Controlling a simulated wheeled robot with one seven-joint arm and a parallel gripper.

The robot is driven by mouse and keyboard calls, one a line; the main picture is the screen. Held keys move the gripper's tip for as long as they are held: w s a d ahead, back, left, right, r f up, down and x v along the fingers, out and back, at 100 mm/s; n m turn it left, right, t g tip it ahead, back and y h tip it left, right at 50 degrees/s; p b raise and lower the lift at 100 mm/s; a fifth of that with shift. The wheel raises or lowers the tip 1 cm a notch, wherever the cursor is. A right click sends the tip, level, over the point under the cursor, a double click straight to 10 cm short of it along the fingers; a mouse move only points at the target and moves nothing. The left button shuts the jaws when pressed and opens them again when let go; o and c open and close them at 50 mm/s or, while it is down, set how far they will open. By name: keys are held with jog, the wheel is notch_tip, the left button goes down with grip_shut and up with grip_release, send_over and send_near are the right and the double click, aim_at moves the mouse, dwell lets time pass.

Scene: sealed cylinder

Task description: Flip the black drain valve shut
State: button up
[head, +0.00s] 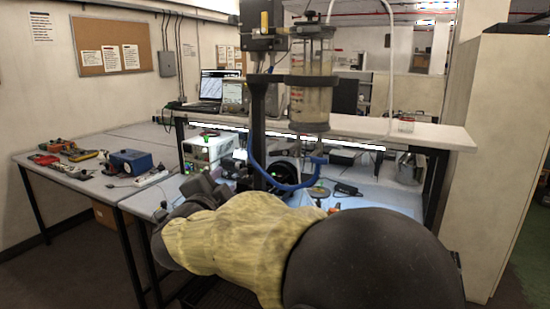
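A clear sealed cylinder (311,85) with red markings and grey end caps hangs upright on a dark stand (258,115) above the bench. A blue hose (280,184) loops below it, with a blue end piece under the cylinder's base. I cannot clearly make out the black drain valve; it is too small or hidden near the base. My arm, in a yellow sleeve, crosses the foreground toward the left. My gripper (200,188) seems to be the dark shape at its far end, low and left of the cylinder. Its fingers are not distinct, and I see nothing clearly held.
A raised shelf (425,133) runs behind the stand and carries a laptop (219,88). A lit white instrument (208,149) stands beneath it. The left table (85,187) holds tools and a blue box (131,162). A tall pale cabinet (495,160) bounds the right.

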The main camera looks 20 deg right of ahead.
aim_at(274, 155)
jog(key=s+m+g+h, duration=0.1)
jog(key=m, duration=0.1)
jog(key=s+d+r+m+g+h, duration=0.1)
jog(key=m+h, duration=0.1)
jog(key=s+d+r+m+g+h, duration=0.1)
jog(key=s+m+g, duration=0.1)
jog(key=shift+d+r+m, duration=0.2)
jog(key=shift+m, duration=0.1)
jog(key=p+x, duration=0.1)
jog(key=x, duration=0.4)
jog(key=p+x, duration=0.1)
jog(key=x, duration=0.5)
jog(key=p+x, duration=0.2)
jog(key=x, duration=0.4)
jog(key=shift+w+d+r, duration=0.1)
jog(key=shift+d+r, duration=0.1)
jog(key=shift+r, duration=0.05)
jog(key=shift+c, duration=0.3)
grip_shut()
